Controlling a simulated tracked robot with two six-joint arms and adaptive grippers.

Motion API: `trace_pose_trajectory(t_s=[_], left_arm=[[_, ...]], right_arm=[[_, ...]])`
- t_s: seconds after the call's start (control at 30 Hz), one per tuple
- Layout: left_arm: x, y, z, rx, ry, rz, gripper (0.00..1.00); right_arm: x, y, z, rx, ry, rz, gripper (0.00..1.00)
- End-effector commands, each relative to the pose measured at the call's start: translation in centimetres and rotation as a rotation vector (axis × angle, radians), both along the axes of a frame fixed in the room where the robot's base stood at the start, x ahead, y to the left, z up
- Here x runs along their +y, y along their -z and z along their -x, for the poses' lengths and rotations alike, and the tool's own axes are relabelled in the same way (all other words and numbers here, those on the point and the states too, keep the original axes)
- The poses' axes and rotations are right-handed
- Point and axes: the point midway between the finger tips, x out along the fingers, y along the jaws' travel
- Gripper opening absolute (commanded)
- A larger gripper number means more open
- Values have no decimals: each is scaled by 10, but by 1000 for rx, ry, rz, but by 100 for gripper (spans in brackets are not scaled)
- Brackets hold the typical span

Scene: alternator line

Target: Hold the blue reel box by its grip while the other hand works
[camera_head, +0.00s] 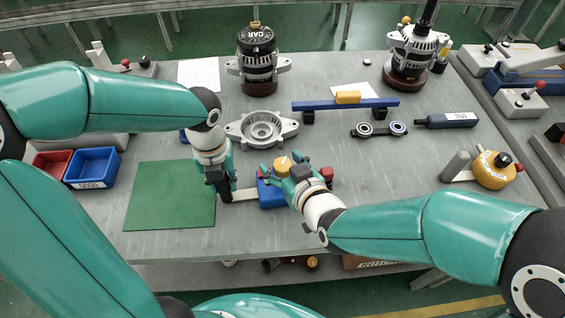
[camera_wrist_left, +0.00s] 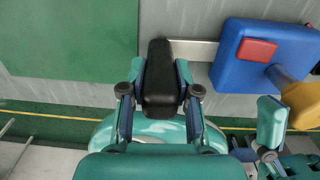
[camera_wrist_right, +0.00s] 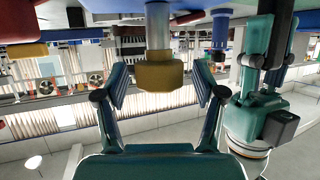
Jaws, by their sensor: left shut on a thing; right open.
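The blue reel box (camera_head: 270,196) sits on the grey table just right of the green mat. A pale bar (camera_head: 244,195) runs left from it to a black grip (camera_wrist_left: 160,85). My left gripper (camera_head: 224,183) is shut on this black grip; the left wrist view shows it between the fingers. The blue box (camera_wrist_left: 262,65) carries a red block (camera_wrist_left: 256,50) and a yellow knob (camera_wrist_left: 296,98). My right gripper (camera_head: 284,168) is open over the box; in the right wrist view the yellow knob (camera_wrist_right: 160,73) is between its spread fingers. Contact with the knob cannot be told.
A green mat (camera_head: 165,195), a blue bin (camera_head: 92,168) and a red bin (camera_head: 52,163) are at left. Behind the grippers are a metal housing (camera_head: 262,128) and a blue rail (camera_head: 330,105). A yellow round device (camera_head: 495,170) stands at right. The table's front edge is close.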

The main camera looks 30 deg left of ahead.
Motion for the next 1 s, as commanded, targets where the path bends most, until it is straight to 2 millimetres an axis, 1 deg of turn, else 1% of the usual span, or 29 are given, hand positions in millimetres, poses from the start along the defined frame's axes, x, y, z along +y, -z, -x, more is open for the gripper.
trace_pose_trajectory(t_s=[0.17,0.5,0.6,0.73,1.0], left_arm=[[0,0,0,1,0,0,0],[1,0,0,1,0,-1,0],[1,0,0,1,0,-1,0],[0,0,0,1,0,-1,0],[1,0,0,0,0,-1,0]], right_arm=[[-7,-4,5,0,1,0,69],[-45,-23,33,-1,1,-1,69],[-52,-26,38,-1,0,-1,69],[-56,-28,41,0,0,0,69],[-56,-28,41,0,0,0,69]])
